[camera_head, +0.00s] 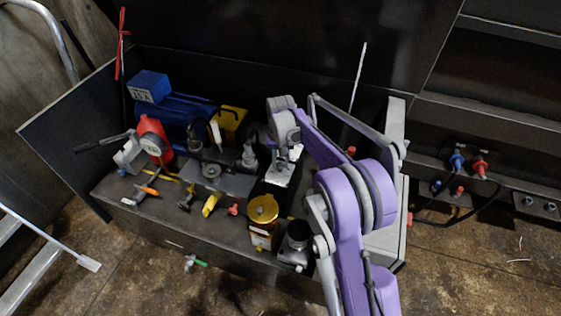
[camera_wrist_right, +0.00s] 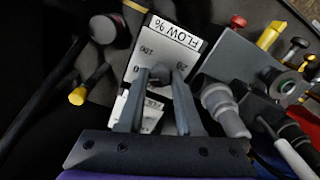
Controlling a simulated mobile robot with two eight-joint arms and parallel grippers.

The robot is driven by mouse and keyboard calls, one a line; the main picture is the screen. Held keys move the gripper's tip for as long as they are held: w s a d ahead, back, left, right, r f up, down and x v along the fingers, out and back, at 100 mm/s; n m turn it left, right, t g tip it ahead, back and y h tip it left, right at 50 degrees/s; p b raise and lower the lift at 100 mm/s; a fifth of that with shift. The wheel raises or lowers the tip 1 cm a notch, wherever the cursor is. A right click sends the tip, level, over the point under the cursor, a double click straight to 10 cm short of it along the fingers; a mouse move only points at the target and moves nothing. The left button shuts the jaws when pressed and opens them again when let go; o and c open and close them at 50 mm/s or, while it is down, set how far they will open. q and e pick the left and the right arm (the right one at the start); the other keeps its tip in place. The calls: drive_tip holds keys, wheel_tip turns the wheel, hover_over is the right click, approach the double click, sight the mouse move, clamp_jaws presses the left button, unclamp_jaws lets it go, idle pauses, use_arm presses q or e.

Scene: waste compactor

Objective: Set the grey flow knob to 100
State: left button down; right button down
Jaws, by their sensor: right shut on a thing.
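The grey flow knob (camera_wrist_right: 160,72) sits on a white plate (camera_wrist_right: 152,47) marked "FLOW %" in the right wrist view. The numbers on the plate include 100 near its left edge, and the plate appears turned in this view. My right gripper (camera_wrist_right: 161,78) is shut on the knob, with one finger on each side. The knob's pointer cannot be made out. In the head view, my purple right arm reaches down to the white plate (camera_head: 282,176), and my right gripper (camera_head: 284,158) largely hides the knob. My left gripper is not in view.
Left of the plate stand a blue motor (camera_head: 185,118), a red container (camera_head: 156,138) and a grey block (camera_head: 213,175). A yellow round cap (camera_head: 263,209) and a dark-topped fitting (camera_head: 297,240) are in front. Grey fittings (camera_wrist_right: 225,108) stand close to my right gripper's fingers.

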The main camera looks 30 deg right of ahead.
sight(281, 164)
drive_tip(key=m, duration=0.5)
drive_tip(key=shift+m, duration=0.3)
drive_tip(key=m, duration=0.5)
drive_tip(key=shift+m, duration=0.3)
drive_tip(key=c, duration=0.6)
unclamp_jaws()
drive_tip(key=shift+r, duration=0.1)
wheel_tip(281, 164, up, 11)
drive_tip(key=shift+f+p, duration=0.2)
drive_tip(key=shift+p, duration=0.5)
